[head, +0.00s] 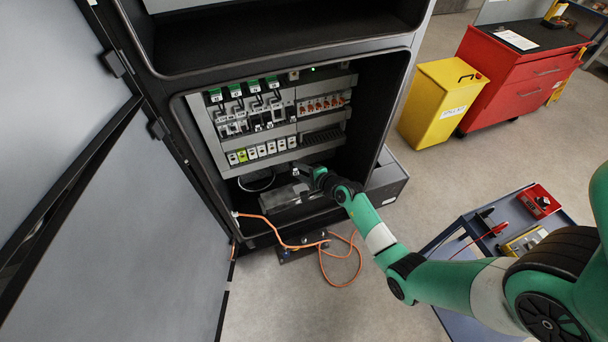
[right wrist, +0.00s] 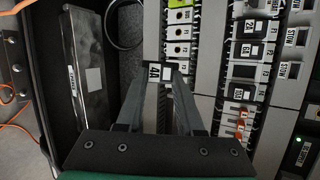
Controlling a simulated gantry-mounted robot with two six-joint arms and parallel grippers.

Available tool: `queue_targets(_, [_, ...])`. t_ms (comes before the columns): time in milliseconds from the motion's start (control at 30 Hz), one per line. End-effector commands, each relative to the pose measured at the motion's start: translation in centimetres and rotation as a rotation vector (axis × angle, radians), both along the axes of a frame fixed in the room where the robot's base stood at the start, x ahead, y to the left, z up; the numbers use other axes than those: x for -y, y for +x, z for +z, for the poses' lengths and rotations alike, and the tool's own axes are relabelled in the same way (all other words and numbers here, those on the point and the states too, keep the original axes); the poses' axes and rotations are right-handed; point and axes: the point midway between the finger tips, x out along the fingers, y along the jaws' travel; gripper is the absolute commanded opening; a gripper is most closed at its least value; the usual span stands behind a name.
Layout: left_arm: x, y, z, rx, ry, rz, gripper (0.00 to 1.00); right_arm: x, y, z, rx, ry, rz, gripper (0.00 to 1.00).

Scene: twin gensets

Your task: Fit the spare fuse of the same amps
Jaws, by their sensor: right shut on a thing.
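My right gripper (head: 299,170) is in the lower part of the open cabinet, below the row of terminals. In the right wrist view its fingers (right wrist: 160,78) are shut on a small fuse (right wrist: 155,73) with a label that looks like 4A. The fuse is held off the panel; most of its body is hidden between the fingers. A row of fuse modules (head: 257,115) sits on the back panel above. In the right wrist view, modules marked 2A (right wrist: 249,27) and 6A (right wrist: 246,50) show, with a dark position (right wrist: 243,72) beside them. My left gripper is not in view.
Terminals (head: 262,151) with one yellow-green piece run below the fuse row. Orange-tipped parts (head: 322,104) are right of it. A dark box (right wrist: 85,75) lies on the cabinet floor. The open door (head: 150,200) is at left. An orange cable (head: 330,272) hangs out onto the floor.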

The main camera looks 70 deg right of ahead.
Motion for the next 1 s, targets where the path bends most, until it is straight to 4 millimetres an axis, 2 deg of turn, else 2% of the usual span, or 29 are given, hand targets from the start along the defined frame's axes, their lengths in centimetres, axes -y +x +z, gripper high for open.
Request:
queue_targets(67, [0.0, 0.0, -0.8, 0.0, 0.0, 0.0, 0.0, 0.5, 1.1, -0.5, 0.035, -0.036, 0.032, 0.0])
queue_targets(300, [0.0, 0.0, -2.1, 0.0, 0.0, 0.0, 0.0, 1.4, 3.8, 0.0, 0.118, -0.12, 0.129, 0.0])
queue_targets(467, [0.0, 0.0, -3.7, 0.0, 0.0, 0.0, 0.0, 1.9, 5.5, 1.3, 0.194, -0.188, 0.198, 0.0])
queue_targets(500, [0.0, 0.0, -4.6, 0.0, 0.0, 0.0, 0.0, 2.1, 5.8, 2.5, 0.232, -0.223, 0.213, 0.0])
queue_targets(600, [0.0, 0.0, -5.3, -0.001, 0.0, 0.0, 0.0, 2.4, 5.2, 5.0, 0.277, -0.275, 0.2, 0.0])
queue_targets(700, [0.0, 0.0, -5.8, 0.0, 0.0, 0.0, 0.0, 2.7, 4.3, 6.8, 0.307, -0.316, 0.163, 0.0])
queue_targets(833, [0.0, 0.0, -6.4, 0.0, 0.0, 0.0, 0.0, 3.0, 3.0, 8.6, 0.336, -0.364, 0.114, 0.0])
queue_targets(1000, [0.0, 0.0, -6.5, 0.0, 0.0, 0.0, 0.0, 3.2, 2.2, 9.7, 0.353, -0.393, 0.082, 0.0])
